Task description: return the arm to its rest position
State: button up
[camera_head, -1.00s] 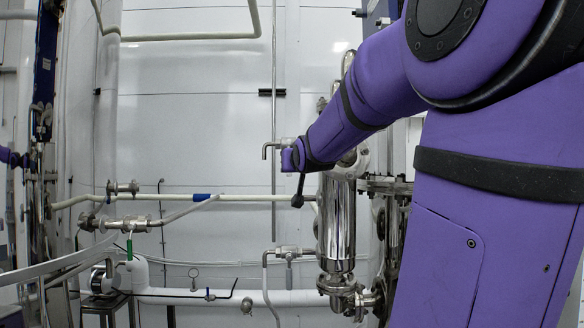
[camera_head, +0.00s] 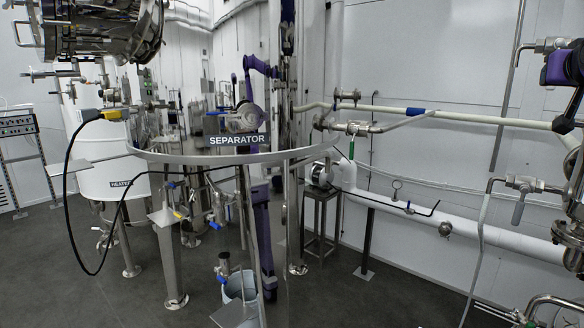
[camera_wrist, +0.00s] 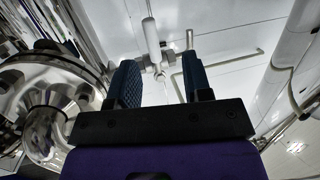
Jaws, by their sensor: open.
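My gripper (camera_wrist: 160,77) shows in the wrist view with its two dark ribbed fingers spread apart. No held object shows between them, only a white pipe fitting (camera_wrist: 152,38) and pale wall behind. In the head view, only a purple and dark end piece of my arm (camera_head: 562,68) shows at the right edge. The rest of the arm is out of that view, and its fingers cannot be made out there. A purple arm shape also appears as a reflection in the polished separator tank.
The shiny tank labelled SEPARATOR (camera_head: 237,139) stands left of centre. A white heater tank (camera_head: 112,165) is at the left. White pipes (camera_head: 455,115) run along the right wall. In the wrist view, a round metal flange (camera_wrist: 45,105) lies left of the fingers. Dark floor (camera_head: 370,300) is open in front.

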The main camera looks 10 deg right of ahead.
jog(key=s+a+f+n+g+y, duration=0.2)
jog(key=s+a+f, duration=0.3)
jog(key=a, duration=0.5)
jog(key=s+a+f+n+g+y, duration=0.2)
jog(key=s+a+f+g+y, duration=0.1)
jog(key=a+f, duration=0.5)
jog(key=s+a+f+n+g+y, duration=0.2)
jog(key=s+a+f, duration=0.5)
jog(key=a, duration=0.4)
jog(key=n+y, duration=0.1)
jog(key=y, duration=0.1)
jog(key=shift+s+a+y, duration=0.3)
jog(key=shift+s+a, duration=0.05)
jog(key=shift+s, duration=0.05)
jog(key=shift+f, duration=0.1)
